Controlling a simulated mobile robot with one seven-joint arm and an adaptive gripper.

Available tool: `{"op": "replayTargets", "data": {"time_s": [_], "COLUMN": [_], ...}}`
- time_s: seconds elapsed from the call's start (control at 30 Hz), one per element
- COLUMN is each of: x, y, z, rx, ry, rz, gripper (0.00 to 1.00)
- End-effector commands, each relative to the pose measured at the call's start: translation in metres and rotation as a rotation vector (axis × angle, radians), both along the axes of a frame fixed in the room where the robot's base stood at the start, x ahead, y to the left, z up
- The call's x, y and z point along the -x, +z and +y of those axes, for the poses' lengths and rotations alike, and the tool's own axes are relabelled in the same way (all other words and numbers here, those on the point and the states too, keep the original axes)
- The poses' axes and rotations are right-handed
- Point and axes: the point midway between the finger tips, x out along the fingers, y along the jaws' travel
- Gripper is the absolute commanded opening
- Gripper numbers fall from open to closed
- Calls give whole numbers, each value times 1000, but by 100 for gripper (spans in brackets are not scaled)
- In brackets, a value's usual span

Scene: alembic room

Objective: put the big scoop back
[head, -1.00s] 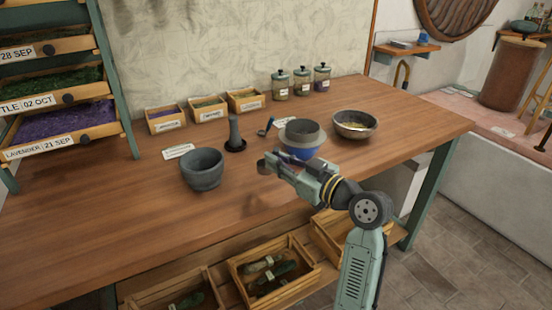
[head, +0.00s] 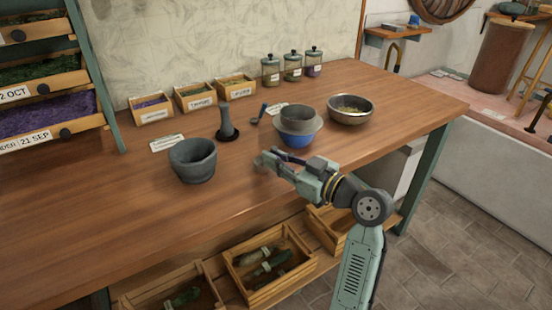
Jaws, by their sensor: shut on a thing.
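My gripper (head: 270,163) is low over the front part of the wooden table, in front of the blue bowl. It is shut on a small grey scoop-like thing (head: 262,160), which I take to be the big scoop; the fingers hide much of it. Another scoop with a blue handle (head: 262,109) lies on the table behind, between the pestle and the bowls. I cannot tell any marked resting place for the big scoop.
A grey mortar (head: 193,163) and an upright pestle (head: 227,127) stand left of my gripper. A grey bowl (head: 297,118) sits on a blue bowl (head: 296,139). A metal bowl (head: 350,112) stands to the right. The table (head: 120,225) is clear at front left.

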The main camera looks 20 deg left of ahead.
Motion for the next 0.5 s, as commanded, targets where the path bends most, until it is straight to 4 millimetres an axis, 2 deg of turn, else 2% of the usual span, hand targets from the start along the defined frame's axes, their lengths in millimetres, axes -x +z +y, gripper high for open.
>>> {"op": "replayTargets", "data": {"time_s": [0.07, 0.1, 0.2, 0.4, 0.5], "x": [0, 0, 0, 0, 0], "y": [-4, -3, -2, -2, -3], "z": [0, 0, 0, 0, 0], "rx": [0, 0, 0, 0, 0], "ry": [0, 0, 0, 0, 0], "rz": [0, 0, 0, 0, 0], "gripper": [0, 15, 21, 33, 33]}}
